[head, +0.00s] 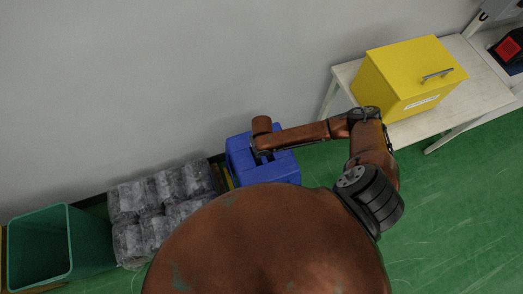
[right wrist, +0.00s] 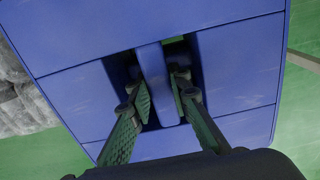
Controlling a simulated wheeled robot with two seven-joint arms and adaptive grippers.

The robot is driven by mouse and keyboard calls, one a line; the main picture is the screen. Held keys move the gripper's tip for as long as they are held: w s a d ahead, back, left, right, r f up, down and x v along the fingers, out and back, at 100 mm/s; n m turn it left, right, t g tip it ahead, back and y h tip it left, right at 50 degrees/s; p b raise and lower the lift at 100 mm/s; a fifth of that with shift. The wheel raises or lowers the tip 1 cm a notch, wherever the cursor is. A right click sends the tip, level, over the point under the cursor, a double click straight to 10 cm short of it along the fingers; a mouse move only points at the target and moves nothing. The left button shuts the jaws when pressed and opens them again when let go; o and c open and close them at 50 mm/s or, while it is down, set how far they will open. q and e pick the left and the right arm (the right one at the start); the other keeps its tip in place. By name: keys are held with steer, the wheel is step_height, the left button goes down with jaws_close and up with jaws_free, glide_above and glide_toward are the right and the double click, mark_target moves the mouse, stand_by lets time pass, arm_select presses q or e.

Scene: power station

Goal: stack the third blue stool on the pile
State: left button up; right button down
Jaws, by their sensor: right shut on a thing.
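A blue stool (head: 277,170) stands by the wall at the centre of the head view, with its top facing up. Its flat blue top fills much of the right wrist view (right wrist: 240,60), where two dark slots flank a central bar. My right gripper (right wrist: 161,88) has one finger in each slot and is shut on that bar. In the head view my right arm reaches over from the right and its wrist covers part of the stool. I cannot tell whether other stools are beneath this one. My left gripper is out of view.
Clear plastic-wrapped grey packs (head: 160,198) lie left of the stool, with a green bin (head: 68,245) beyond them. A yellow box (head: 405,75) stands on a white table (head: 487,92) at the right. Green floor (head: 455,215) is open at the lower right.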

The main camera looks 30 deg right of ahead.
steer(key=shift+w, duration=0.1)
steer(key=c, duration=1.7)
jaws_free()
steer(key=shift+c, duration=0.2)
steer(key=shift+f, duration=0.1)
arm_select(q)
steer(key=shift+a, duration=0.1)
arm_select(e)
steer(key=shift+s, duration=0.2)
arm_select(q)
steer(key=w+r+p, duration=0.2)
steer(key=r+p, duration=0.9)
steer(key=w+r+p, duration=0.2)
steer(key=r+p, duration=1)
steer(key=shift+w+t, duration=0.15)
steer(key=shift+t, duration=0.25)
arm_select(e)
step_height(320, 180, up, 31)
steer(key=shift+w+f, duration=0.1)
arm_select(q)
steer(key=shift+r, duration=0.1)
